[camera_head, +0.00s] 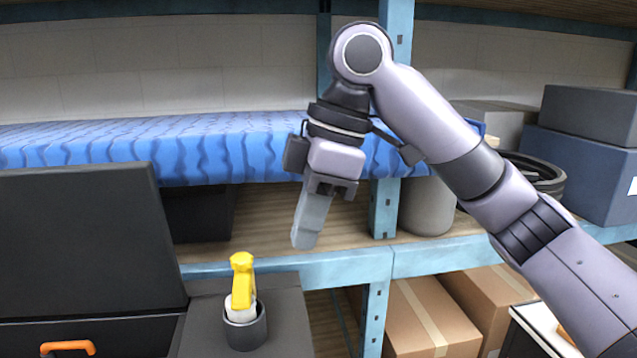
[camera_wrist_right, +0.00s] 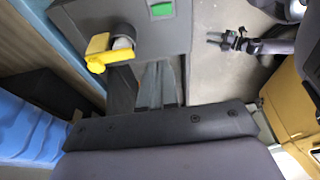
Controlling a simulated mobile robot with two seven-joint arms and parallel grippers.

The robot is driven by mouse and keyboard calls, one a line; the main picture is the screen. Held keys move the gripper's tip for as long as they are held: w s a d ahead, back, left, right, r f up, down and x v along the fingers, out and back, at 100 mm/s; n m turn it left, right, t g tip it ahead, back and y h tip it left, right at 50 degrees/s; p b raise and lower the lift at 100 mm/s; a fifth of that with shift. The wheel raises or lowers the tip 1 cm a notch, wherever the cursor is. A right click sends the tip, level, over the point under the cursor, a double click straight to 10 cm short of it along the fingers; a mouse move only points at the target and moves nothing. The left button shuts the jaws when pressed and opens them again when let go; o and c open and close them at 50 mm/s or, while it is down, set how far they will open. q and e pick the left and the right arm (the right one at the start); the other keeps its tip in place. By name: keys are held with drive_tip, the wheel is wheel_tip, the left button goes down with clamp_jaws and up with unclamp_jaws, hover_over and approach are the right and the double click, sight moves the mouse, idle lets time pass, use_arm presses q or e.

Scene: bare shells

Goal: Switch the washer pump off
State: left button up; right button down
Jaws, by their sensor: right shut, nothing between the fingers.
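A yellow handle (camera_head: 242,264) on a white stem stands in a dark grey round collar (camera_head: 245,328) on top of a grey box (camera_head: 290,310). The yellow handle (camera_wrist_right: 112,56) also shows at upper left in the right wrist view, beside a small green rectangle (camera_wrist_right: 162,9) on the box. I cannot read any marking that names the washer pump. My right gripper (camera_head: 304,242) is shut and empty, pointing down, above and right of the handle and apart from it. Its fingers show in the right wrist view (camera_wrist_right: 156,85). My left gripper is not in the head view.
A large dark panel (camera_head: 85,245) stands at left above a drawer with an orange handle (camera_head: 68,346). Behind is a blue shelf rack (camera_head: 330,268) with a blue patterned mat (camera_head: 200,145). Cardboard boxes (camera_head: 425,318) sit below at right. A dark jointed shape (camera_wrist_right: 235,41) in the right wrist view is unclear.

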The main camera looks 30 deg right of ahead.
drive_tip(key=shift+w+v, duration=0.15)
drive_tip(key=shift+v, duration=1.2)
drive_tip(key=shift+w+v, duration=0.15)
drive_tip(key=shift+v, duration=1.15)
drive_tip(key=shift+d, duration=0.15)
